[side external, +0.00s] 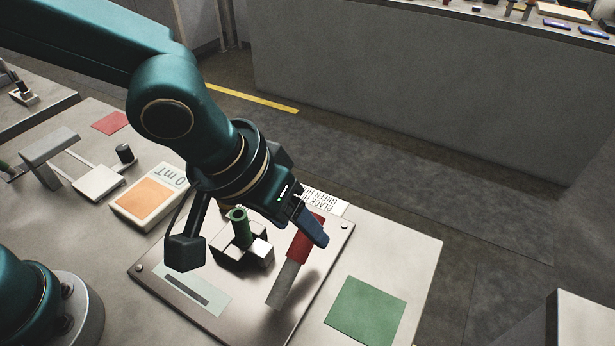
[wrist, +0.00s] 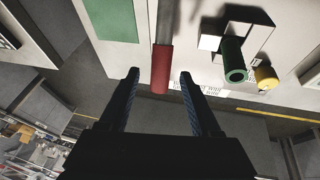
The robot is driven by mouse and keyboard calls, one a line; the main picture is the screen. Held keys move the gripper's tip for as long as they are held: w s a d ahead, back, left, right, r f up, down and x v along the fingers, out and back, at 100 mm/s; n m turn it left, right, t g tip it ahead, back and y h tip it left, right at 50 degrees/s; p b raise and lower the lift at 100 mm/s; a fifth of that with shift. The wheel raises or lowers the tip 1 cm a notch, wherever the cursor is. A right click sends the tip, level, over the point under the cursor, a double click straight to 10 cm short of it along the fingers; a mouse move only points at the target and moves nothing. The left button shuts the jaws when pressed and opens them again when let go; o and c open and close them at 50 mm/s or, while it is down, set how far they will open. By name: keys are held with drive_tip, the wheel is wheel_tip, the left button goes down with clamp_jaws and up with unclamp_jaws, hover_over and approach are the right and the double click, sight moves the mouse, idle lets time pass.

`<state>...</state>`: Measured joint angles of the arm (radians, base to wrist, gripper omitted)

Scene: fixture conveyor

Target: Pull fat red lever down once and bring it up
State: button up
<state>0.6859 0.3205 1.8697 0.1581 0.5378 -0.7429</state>
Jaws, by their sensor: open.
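The fat red lever has a red grip (side external: 304,240) on a flat grey metal arm and stands tilted up from the metal plate (side external: 190,318). In the side external view my gripper (side external: 312,232) is right at the red grip and partly covers it. In the wrist view the red grip (wrist: 161,70) points toward my gripper (wrist: 160,78), its end between the two open fingertips or just ahead of them. The fingers are apart with a gap on both sides of the grip. I cannot tell whether either finger touches it.
A green knob (side external: 240,228) stands in a block fixture left of the lever; a yellow knob (wrist: 266,78) shows beside it. A green square (side external: 366,310) lies flat on the table to the right. An orange-screened meter (side external: 148,197) sits at the left.

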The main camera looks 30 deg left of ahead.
drive_tip(key=shift+x, duration=2.05)
clamp_jaws()
